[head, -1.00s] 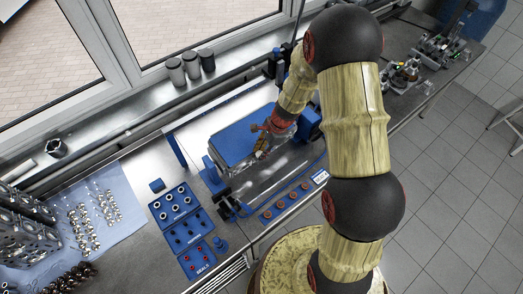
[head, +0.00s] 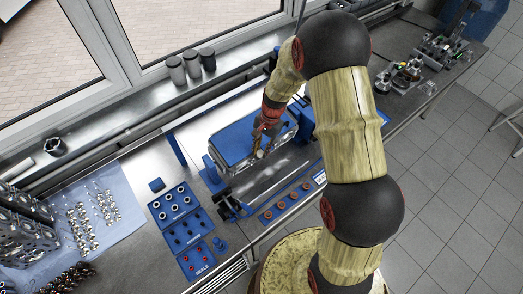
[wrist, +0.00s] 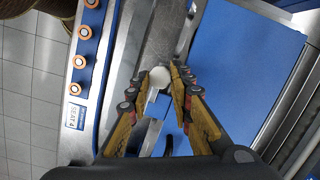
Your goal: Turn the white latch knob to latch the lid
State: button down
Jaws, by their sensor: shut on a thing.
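The white latch knob (wrist: 160,78) sits between my fingertips in the wrist view, at the edge of the lid. My gripper (wrist: 158,70) is shut on it, one finger on each side. In the head view my gripper (head: 260,149) reaches down at the front edge of the blue lid (head: 234,142), and the knob there is small and partly hidden by the fingers. The blue lid (wrist: 242,70) lies flat to the right of the knob in the wrist view. A pale bar lies just below the knob between the fingers; I cannot tell how it joins.
A blue rail with copper-coloured rings (wrist: 82,47) runs left of my gripper in the wrist view. Blue trays of small rings (head: 174,205) stand front left in the head view. Dark cylinders (head: 192,64) stand on the window sill. Free floor lies at the right.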

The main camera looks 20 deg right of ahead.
jog(key=shift+n, duration=0.3)
jog(key=c, duration=1.6)
grip_release()
jog(key=shift+c, duration=0.2)
jog(key=shift+o, duration=0.3)
jog(key=v, duration=1.2)
jog(key=shift+w+a, duration=0.1)
jog(key=shift+a, duration=0.05)
